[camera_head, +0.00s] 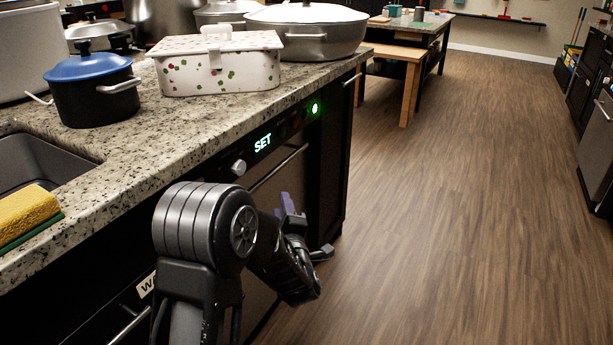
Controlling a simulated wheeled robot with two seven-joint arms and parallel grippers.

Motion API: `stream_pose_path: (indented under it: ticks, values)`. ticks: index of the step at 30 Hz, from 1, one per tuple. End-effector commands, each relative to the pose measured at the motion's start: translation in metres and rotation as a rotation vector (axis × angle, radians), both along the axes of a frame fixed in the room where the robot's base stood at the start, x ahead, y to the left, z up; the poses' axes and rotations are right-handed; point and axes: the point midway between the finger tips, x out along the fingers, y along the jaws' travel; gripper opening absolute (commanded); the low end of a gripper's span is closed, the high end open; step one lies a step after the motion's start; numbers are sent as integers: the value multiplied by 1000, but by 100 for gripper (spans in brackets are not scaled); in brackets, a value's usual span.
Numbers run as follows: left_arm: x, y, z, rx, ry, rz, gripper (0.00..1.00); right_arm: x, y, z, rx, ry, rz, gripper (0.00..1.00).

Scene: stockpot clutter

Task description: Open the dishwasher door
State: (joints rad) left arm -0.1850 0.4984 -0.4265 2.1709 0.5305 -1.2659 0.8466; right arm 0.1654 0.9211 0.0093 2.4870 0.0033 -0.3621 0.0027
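The dishwasher (285,186) is built in under the granite counter. Its control strip has a lit "SET" display, a round silver knob and a green light. Its front looks upright and closed, with a bar along its upper edge; my arm covers much of the lower front. My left gripper (306,230) is in front of the right part of the door, below the control strip. Dark parts and a purple piece of it show, but its fingertips are too small and partly hidden to judge their gap or any contact. My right gripper is out of view.
The counter (150,150) holds a blue-lidded pot (95,100), a spotted white box (220,70), a large lidded pan (308,35) and a yellow sponge (25,213) by the sink (35,165). The wood floor (450,200) to the right is clear.

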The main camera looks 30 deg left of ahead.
Motion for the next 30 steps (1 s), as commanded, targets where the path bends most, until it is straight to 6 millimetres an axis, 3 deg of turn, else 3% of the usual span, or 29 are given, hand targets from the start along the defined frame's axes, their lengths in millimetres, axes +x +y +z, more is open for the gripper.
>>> stream_pose_path:
  ticks: [1, 6, 20, 30]
  values:
    - [-5, 10, 15, -19, -79, 39, 38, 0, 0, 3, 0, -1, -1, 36]
    - [-15, 17, 35, -70, -239, 82, 38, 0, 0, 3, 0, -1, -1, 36]
    - [-12, 19, 35, -88, -256, 76, 38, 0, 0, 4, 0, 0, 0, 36]
    - [18, 49, 40, -87, -257, 77, 38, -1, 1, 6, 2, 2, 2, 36]
